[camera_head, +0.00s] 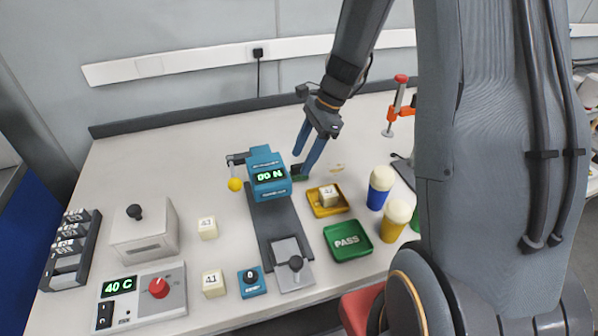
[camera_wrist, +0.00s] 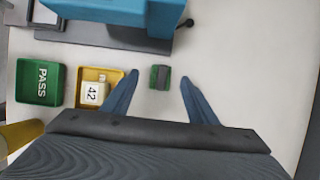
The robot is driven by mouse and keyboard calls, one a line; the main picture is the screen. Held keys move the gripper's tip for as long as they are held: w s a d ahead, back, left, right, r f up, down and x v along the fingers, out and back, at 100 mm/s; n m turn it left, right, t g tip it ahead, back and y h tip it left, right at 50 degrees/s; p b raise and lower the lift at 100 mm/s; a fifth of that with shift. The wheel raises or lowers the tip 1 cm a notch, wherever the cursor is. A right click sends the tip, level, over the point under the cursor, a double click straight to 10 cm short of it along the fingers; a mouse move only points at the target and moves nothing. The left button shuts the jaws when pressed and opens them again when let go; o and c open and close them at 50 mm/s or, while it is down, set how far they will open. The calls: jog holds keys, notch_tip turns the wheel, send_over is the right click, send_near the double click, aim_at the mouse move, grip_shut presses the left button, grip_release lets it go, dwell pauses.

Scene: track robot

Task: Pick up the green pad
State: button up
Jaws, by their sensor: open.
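The green pad (camera_wrist: 154,77) is a small block with a green part and a dark grey part, lying on the white table. In the wrist view it sits between the two blue fingers of my gripper (camera_wrist: 159,77), with a gap on both sides. In the head view the pad (camera_head: 299,178) is partly hidden beside the fingertips of my gripper (camera_head: 301,164), just right of the blue machine. My gripper is open and empty. I cannot tell how high the fingertips are above the table.
The blue machine (camera_head: 266,176) stands close left of the pad. A yellow tray (camera_head: 316,209) with a block marked 42 (camera_wrist: 93,93) and a green PASS tray (camera_head: 348,252) lie nearby.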

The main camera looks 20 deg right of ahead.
aim_at(299, 165)
jog(key=shift+p+x, duration=0.5)
jog(key=shift+x, duration=1.65)
jog(key=shift+w+d, duration=0.15)
jog(key=shift+d, duration=0.05)
jog(key=c, duration=1.1)
jog(key=shift+r, duration=0.1)
notch_tip(299, 165, up, 10)
jog(key=shift+f+b, duration=0.1)
jog(key=shift+b, duration=0.7)
jog(key=shift+o, duration=0.6)
jog(key=shift+c, duration=0.2)
